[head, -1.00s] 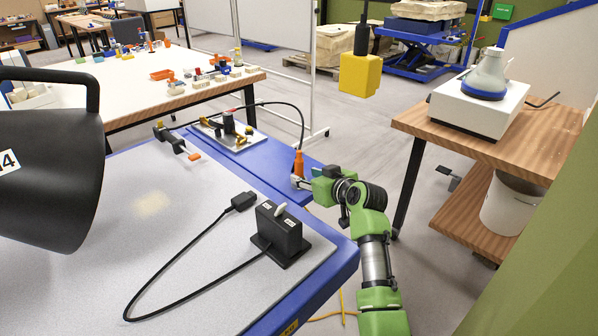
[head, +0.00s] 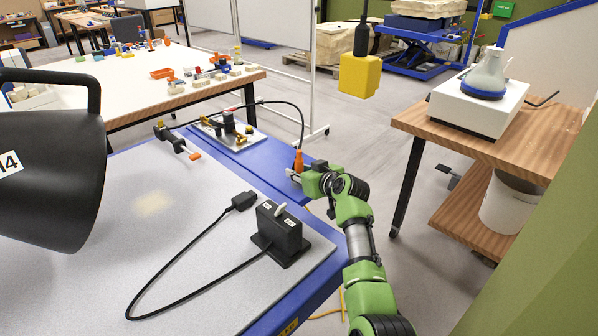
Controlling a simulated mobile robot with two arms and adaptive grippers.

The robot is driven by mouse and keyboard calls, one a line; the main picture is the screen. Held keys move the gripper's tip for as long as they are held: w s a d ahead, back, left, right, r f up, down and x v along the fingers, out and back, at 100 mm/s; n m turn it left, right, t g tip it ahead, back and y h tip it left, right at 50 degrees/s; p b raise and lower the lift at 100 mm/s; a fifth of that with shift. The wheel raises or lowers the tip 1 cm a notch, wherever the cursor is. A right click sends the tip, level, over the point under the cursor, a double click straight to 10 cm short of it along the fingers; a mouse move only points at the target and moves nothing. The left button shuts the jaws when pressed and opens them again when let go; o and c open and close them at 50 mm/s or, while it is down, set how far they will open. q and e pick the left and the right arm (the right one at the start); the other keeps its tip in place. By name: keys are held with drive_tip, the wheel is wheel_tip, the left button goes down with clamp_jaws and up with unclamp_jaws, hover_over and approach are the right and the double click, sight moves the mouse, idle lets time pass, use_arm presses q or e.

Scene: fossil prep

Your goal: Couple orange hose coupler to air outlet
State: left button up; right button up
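The orange hose coupler (head: 299,161) stands upright at the right end of the blue strip, with a black hose rising from its top and arching left. My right gripper (head: 293,174) is at the coupler's lower end, its pale fingertips touching or very close to it. The fingers are too small to tell whether they are closed on it. A metal plate (head: 246,138) with brass, black and red fittings lies further back on the blue strip. I cannot tell for certain which fitting is the air outlet. My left gripper is not in view.
A black tool with an orange tip (head: 177,141) sits at the bench's back edge. A black box (head: 279,231) with a looped cable stands on the grey bench top (head: 180,240). A big black hood (head: 48,180) fills the left. A yellow block (head: 359,75) hangs above.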

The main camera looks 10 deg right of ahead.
sight(299, 151)
clamp_jaws()
drive_tip(key=shift+r, duration=0.15)
wheel_tip(299, 151, up, 10)
drive_tip(key=shift+f+b, duration=0.1)
drive_tip(key=shift+b, duration=0.4)
drive_tip(key=shift+f, duration=0.1)
